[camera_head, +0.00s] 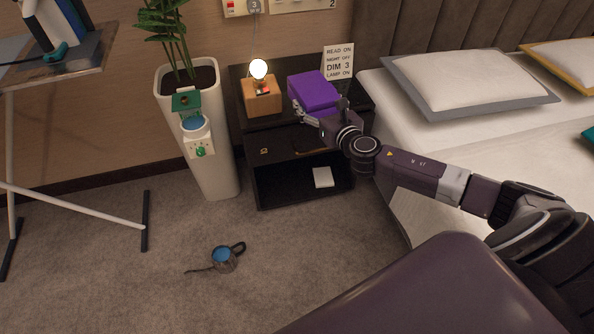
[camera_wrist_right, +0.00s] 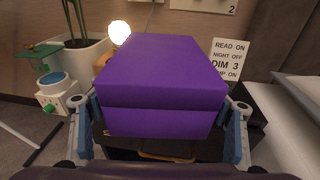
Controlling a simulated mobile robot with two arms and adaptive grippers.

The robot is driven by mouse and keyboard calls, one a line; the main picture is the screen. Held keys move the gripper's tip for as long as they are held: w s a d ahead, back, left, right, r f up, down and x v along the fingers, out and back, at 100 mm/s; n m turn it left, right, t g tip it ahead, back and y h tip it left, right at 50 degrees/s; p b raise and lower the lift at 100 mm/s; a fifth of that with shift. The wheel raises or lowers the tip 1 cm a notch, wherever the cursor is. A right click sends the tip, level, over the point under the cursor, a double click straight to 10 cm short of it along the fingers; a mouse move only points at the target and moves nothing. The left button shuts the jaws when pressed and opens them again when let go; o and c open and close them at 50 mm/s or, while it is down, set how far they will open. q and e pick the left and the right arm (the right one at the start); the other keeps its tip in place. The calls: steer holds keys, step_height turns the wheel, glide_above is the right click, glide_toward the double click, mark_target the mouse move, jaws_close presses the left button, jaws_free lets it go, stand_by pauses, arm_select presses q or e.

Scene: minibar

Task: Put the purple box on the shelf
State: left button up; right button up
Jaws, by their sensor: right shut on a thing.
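The purple box (camera_head: 314,92) is at the top of the dark nightstand in the head view, right of the lamp. In the right wrist view the purple box (camera_wrist_right: 160,85) fills the middle, between the two fingers. My right gripper (camera_head: 308,116) is shut on it, with one finger on each side in the wrist view (camera_wrist_right: 165,125). Whether the box touches the nightstand top is unclear. The dark nightstand (camera_head: 258,187) has an open shelf space with a white item (camera_head: 323,177) in its lower part. My left gripper is not in view.
A lit lamp on a wooden block (camera_head: 262,97) and a sign (camera_head: 338,62) stand close to the box. A white planter (camera_head: 213,170) is left of the nightstand, the bed (camera_head: 480,135) right.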

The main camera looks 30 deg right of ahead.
steer(key=s+a+r+n+g+y, duration=0.3)
steer(key=s+a+r+n+y, duration=0.3)
steer(key=s+a, duration=0.4)
steer(key=s+a+r+n+g+y, duration=0.3)
steer(key=s+a+r+n+y, duration=0.3)
steer(key=s, duration=0.9)
steer(key=a+r+y, duration=0.3)
steer(key=a, duration=0.2)
steer(key=shift+r, duration=0.15)
steer(key=shift+r+g, duration=0.1)
steer(key=shift+g, duration=0.2)
steer(key=shift+w+f, duration=0.15)
steer(key=shift+f, duration=0.05)
